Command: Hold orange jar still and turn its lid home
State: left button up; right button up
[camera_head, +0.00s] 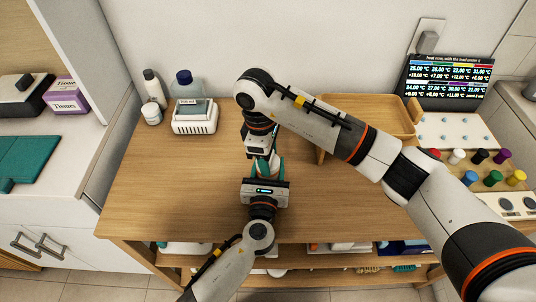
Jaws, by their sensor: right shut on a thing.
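My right gripper (263,153) reaches down from above at the middle of the wooden table. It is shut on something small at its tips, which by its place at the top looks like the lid. My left gripper (266,172) comes in from the front at the same spot, just below the right one, with teal fingers showing. The two grippers hide the orange jar almost wholly, so I cannot make out its body or how the lid sits. Whether the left fingers are closed on the jar is also hidden.
A wooden tray (372,103), a display screen (448,80) and several coloured pegs are at the right. The table's left front (165,205) is clear.

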jog(key=shift+r, duration=0.15)
jog(key=o, duration=1.1)
jog(key=shift+o, duration=0.2)
